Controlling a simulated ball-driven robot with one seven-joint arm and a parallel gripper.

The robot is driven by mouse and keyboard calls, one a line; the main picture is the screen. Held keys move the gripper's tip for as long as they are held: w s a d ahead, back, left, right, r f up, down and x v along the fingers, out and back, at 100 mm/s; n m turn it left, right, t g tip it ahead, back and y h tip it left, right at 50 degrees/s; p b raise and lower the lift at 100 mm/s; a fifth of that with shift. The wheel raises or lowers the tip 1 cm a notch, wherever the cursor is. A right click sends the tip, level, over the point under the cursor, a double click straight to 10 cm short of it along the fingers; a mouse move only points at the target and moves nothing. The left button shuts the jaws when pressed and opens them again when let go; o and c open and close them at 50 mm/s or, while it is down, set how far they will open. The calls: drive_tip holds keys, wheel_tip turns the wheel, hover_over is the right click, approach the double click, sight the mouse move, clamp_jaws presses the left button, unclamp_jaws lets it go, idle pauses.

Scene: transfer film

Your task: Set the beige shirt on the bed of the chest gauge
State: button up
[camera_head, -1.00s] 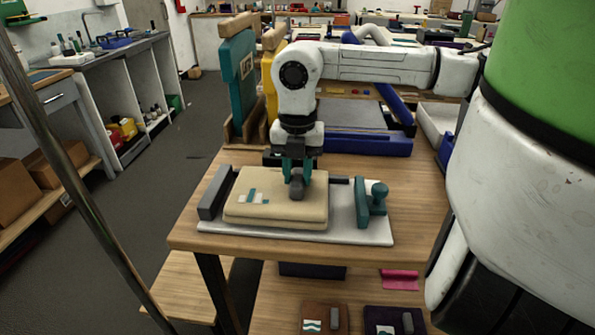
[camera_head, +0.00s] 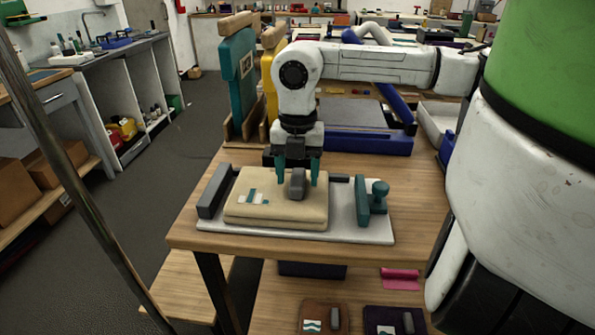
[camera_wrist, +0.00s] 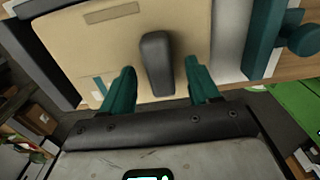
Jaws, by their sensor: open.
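The beige shirt (camera_head: 262,208), folded flat with a teal and white print and a dark grey grip block (camera_head: 297,184) on top, lies on the pale bed of the chest gauge (camera_head: 340,233). The gauge has a dark bar (camera_head: 213,191) at the left and a teal jaw with a knob (camera_head: 379,192) at the right. My gripper (camera_head: 299,182) is open, its teal fingers on either side of the grey block and apart from it. The wrist view shows the shirt (camera_wrist: 110,50), the block (camera_wrist: 156,63) and a gap between the block and each finger.
The gauge stands on a wooden table (camera_head: 195,232). Teal and yellow boards (camera_head: 237,82) stand upright behind it, near a blue press-like unit (camera_head: 365,142). Brown and purple folded pieces (camera_head: 325,318) lie on a lower shelf. Table surface is clear to the right of the gauge.

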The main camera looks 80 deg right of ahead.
wheel_tip(320, 180, up, 11)
idle(0.7)
drive_tip(key=shift+f, duration=0.1)
